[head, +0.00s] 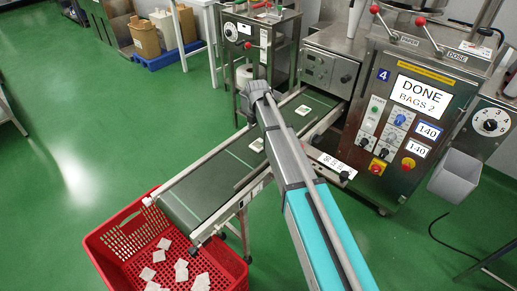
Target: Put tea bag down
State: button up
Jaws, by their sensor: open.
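One tea bag (303,110) lies flat on the dark conveyor belt (207,184) near the machine. A second pale tea bag (257,144) lies lower on the belt, just left of my arm. Several white tea bags (164,243) lie loose in the red crate (112,232) at the belt's lower end. My arm reaches up from the bottom across the belt's right side to a grey joint. My gripper cannot be made out, so I cannot see whether it holds anything.
The packing machine (387,133) at the right has a screen reading "DONE BAGS 2". A grey bin (455,177) hangs on its right side. Another machine (262,42) stands behind the belt.

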aim_at(258, 144)
jog(key=shift+f+b, duration=0.4)
jog(key=shift+f, duration=0.25)
jog(key=shift+f, duration=0.15)
jog(key=f+b, duration=0.5)
jog(key=shift+d, duration=0.2)
jog(key=shift+r, duration=0.1)
dwell(0.6)
jog(key=c, duration=0.5)
jog(key=shift+c, duration=0.2)
jog(key=shift+r, duration=0.15)
